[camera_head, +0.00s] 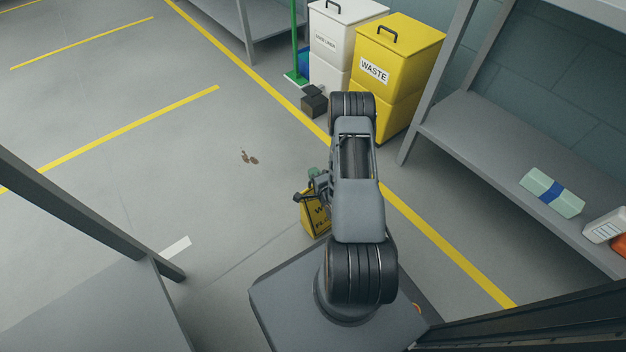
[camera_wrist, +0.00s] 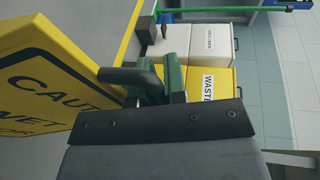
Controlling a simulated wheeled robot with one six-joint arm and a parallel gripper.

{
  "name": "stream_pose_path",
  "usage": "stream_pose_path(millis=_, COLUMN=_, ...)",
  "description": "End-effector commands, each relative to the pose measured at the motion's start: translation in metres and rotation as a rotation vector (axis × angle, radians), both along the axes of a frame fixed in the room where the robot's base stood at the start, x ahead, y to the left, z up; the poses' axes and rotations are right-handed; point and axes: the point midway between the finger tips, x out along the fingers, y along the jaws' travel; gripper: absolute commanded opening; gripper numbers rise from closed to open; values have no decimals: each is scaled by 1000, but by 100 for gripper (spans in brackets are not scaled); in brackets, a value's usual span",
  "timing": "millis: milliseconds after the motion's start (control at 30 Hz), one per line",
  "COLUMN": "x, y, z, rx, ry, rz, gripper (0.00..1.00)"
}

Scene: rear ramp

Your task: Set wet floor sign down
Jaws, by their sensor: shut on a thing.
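The yellow wet floor sign (camera_head: 308,218) shows partly in the head view, just left of my arm, which hides much of it. In the wrist view the sign (camera_wrist: 48,85) fills the left side, with black "CAUTION WET FLOOR" lettering partly in view. My gripper (camera_wrist: 172,72) has green fingers and is shut on the sign's dark handle at its top edge. In the head view my gripper (camera_head: 314,186) is above the sign and partly hidden. I cannot tell whether the sign's base touches the floor.
A yellow waste bin (camera_head: 396,62), a white bin (camera_head: 336,35) and a small dark box (camera_head: 314,103) stand beyond the arm. A shelf (camera_head: 470,125) stands right, a grey table (camera_head: 95,310) lower left.

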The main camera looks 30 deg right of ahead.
Motion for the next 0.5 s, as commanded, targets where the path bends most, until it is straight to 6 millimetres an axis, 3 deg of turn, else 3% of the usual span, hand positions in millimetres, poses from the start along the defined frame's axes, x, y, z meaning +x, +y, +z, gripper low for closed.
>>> stream_pose_path(millis=33, x=-1, y=0, z=-16, rx=1, ry=2, rz=0, gripper=0)
stream_pose_path(millis=100, x=-1, y=-1, z=-23, rx=2, ry=2, rz=-2, gripper=0)
stream_pose_path(millis=500, x=-1, y=-2, z=-25, rx=0, ry=1, rz=-4, gripper=0)
